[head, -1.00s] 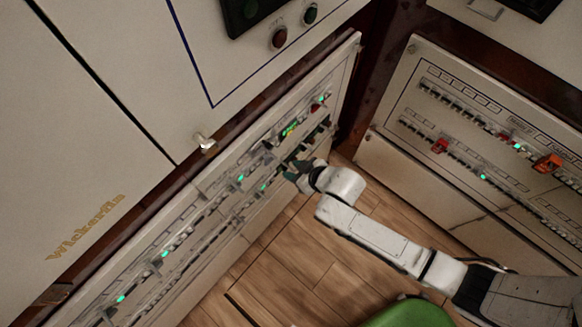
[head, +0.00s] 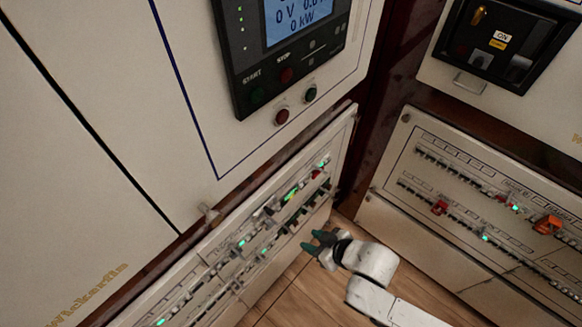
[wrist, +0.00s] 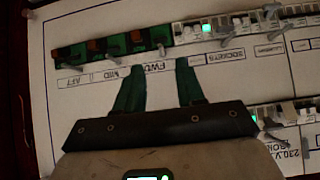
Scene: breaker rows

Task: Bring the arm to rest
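My gripper (head: 316,243) is at the lower middle of the head view, in front of the left breaker panel (head: 215,262). Its two green fingers are apart with nothing between them. In the wrist view my gripper (wrist: 157,72) points at the panel, just below a row of breakers (wrist: 190,36). That row has green and dark breakers on the left and white ones on the right, with one green light lit. I cannot tell for sure whether the fingertips touch the panel; they look apart from it in the head view.
A second breaker panel (head: 470,190) with red and orange parts stands at the right. Above the left panel is a control box with a screen (head: 298,25) and two push buttons (head: 296,106). A small latch (head: 208,213) sticks out at the left cabinet. Wooden floor (head: 290,290) lies below.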

